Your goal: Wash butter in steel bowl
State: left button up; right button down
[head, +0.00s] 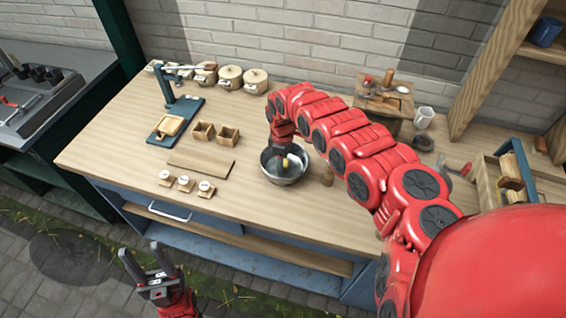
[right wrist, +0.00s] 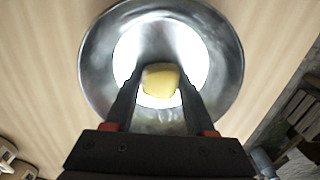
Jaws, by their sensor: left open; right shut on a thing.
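The steel bowl (head: 289,168) stands on the wooden worktop near its middle; it also shows in the right wrist view (right wrist: 97,62). A yellow lump of butter (right wrist: 160,79) sits between the fingertips of my right gripper (right wrist: 158,88), over the inside of the bowl. In the head view the butter (head: 285,162) is a small yellow spot by the bowl's middle. My right gripper is shut on the butter. Whether the butter touches the bowl's bottom cannot be told. My left gripper (head: 148,263) is open and empty, in front of the worktop and away from the bowl.
A wooden board (head: 201,169) lies left of the bowl, with several small weights or stamps in front. Two small wooden boxes (head: 228,136) and a dark blue stand (head: 180,112) are behind it. Several lidded crocks (head: 230,77) line the wall. A small wooden cylinder (head: 327,176) stands right beside the bowl.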

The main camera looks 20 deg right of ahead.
jog(key=shift+r, duration=0.15)
jog(key=shift+r+p, duration=2.95)
jog(key=shift+r, duration=0.65)
notch_tip(320, 180, up, 4)
jog(key=p, duration=0.3)
